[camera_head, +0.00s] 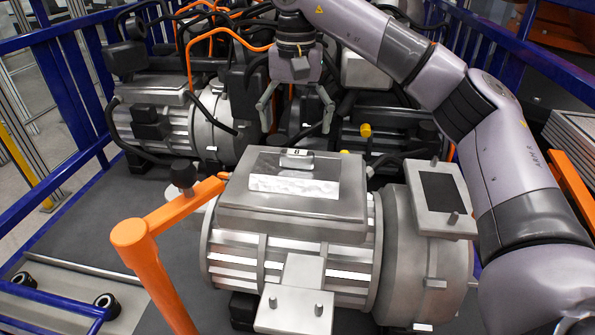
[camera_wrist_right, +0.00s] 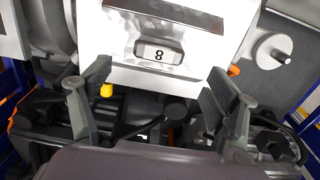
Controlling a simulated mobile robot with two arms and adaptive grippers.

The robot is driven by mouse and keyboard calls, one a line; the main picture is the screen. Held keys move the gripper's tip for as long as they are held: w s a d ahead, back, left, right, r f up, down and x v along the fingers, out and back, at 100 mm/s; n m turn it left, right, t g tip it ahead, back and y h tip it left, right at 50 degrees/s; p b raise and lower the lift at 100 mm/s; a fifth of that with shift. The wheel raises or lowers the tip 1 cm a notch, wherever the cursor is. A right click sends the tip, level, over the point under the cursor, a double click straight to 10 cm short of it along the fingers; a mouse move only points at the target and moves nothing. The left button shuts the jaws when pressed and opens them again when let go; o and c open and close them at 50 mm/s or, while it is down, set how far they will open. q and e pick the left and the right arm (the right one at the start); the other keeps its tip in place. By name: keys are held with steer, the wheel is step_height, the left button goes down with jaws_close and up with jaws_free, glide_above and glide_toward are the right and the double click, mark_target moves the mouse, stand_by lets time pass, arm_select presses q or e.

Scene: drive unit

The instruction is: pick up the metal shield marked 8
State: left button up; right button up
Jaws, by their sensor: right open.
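The metal shield marked 8 (camera_head: 297,158) is a small silver block with a dark 8 on a light label. It lies at the rear of the grey top housing of the front drive unit (camera_head: 240,195). It also shows upper centre in the wrist view (camera_wrist_right: 159,51), number upside down. My right gripper (camera_head: 297,124) hangs from above, behind the shield in the head view, fingers spread wide and empty. In the wrist view its two fingers (camera_wrist_right: 160,72) stand left and right of the shield, apart from it. My left gripper is not in view.
A second motor (camera_head: 165,125) with black hoses and orange cables stands behind. An orange post with a crossbar (camera_head: 150,235) rises at front left. Blue rails (camera_head: 65,165) border both sides. Grey floor at left is mostly clear.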

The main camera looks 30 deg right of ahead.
mark_target(297, 152)
step_height(297, 152, down, 2)
steer(key=shift+f, duration=0.7)
step_height(297, 152, down, 3)
steer(key=shift+d+f+p, duration=0.1)
steer(key=shift+f+p, duration=0.05)
steer(key=shift+p, duration=0.9)
steer(key=shift+f, duration=0.45)
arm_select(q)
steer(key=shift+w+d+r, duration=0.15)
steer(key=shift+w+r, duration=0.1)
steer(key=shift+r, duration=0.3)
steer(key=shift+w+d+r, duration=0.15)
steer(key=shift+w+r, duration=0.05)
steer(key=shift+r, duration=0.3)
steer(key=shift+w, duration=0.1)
arm_select(e)
steer(key=c, duration=0.4)
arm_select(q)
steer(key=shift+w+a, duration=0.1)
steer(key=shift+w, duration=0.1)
arm_select(e)
steer(key=c, duration=1.1)
steer(key=shift+o, duration=0.2)
steer(key=shift+r, duration=0.1)
